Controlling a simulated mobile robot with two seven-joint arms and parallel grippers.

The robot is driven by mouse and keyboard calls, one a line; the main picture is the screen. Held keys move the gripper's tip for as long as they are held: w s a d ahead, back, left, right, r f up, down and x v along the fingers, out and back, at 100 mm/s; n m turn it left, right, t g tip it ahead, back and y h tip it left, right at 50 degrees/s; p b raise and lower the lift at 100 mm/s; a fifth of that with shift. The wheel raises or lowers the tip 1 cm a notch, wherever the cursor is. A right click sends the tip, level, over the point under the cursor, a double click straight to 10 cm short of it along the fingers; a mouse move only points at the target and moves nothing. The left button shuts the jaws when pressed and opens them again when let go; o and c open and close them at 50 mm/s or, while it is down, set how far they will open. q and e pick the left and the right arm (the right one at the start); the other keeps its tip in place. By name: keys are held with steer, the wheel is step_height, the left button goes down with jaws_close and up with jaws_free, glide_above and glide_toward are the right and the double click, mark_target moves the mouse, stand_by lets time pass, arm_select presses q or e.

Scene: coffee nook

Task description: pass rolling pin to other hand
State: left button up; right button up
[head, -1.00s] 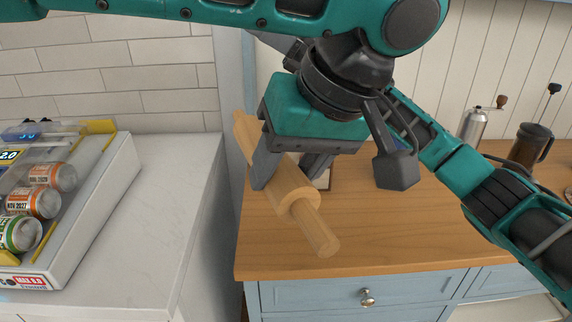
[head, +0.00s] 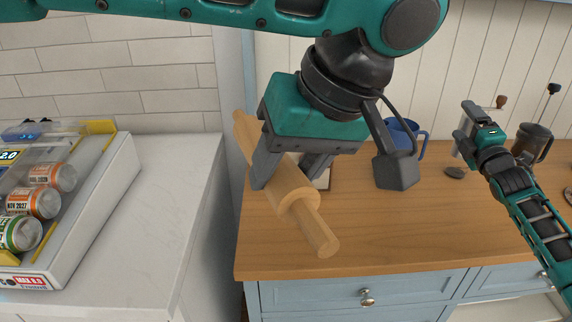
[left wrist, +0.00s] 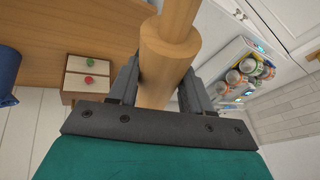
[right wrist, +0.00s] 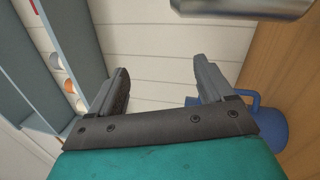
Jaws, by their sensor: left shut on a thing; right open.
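The wooden rolling pin (head: 293,196) hangs tilted above the left part of the wooden counter in the head view. My left gripper (head: 285,172) is shut around its body, with one handle pointing down and toward the camera. In the left wrist view the rolling pin (left wrist: 166,62) lies between the two fingers of the left gripper (left wrist: 158,90). My right gripper (head: 466,137) is at the right of the head view, well apart from the rolling pin. In the right wrist view the right gripper (right wrist: 158,85) is open, with nothing between its fingers.
A blue mug (head: 409,136) stands behind my left wrist on the wooden counter (head: 440,225). A dark coffee press (head: 533,143) stands at the right. A small box with drawers (left wrist: 85,78) is near the rolling pin. A can rack (head: 85,215) sits on the white counter at left.

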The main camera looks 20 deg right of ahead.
steer(key=s+d+f+m+g+h, duration=0.25)
steer(key=s+d+m+g, duration=0.25)
steer(key=s+d, duration=0.45)
steer(key=s+d+f+m+g+h, duration=0.2)
steer(key=s+d+m+g+h, duration=0.15)
steer(key=s+d, duration=0.6)
steer(key=s+f+g+y, duration=0.1)
steer(key=s+f+g, duration=0.8)
steer(key=s+f, duration=0.9)
steer(key=w+a+f+m+t+y, duration=0.1)
steer(key=w+a+f+y, duration=0.1)
steer(key=a+f, duration=0.5)
steer(key=w+a+f+t+y, duration=0.2)
steer(key=a, duration=0.9)
steer(key=w+a+f+m+t+y, duration=0.1)
steer(key=w+a+f, duration=0.1)
steer(key=a+f, duration=0.5)
steer(key=w+a+r+m+t+y, duration=0.1)
steer(key=w+a+r+t+y, duration=0.1)
steer(key=a, duration=1.5)
steer(key=w+a+r+m+t+y, duration=0.2)
steer(key=w+a+r+y, duration=0.2)
steer(key=a, duration=1.4)
steer(key=shift+t+y, duration=0.35)
steer(key=shift+y, duration=0.45)
steer(key=shift+m, duration=0.25)
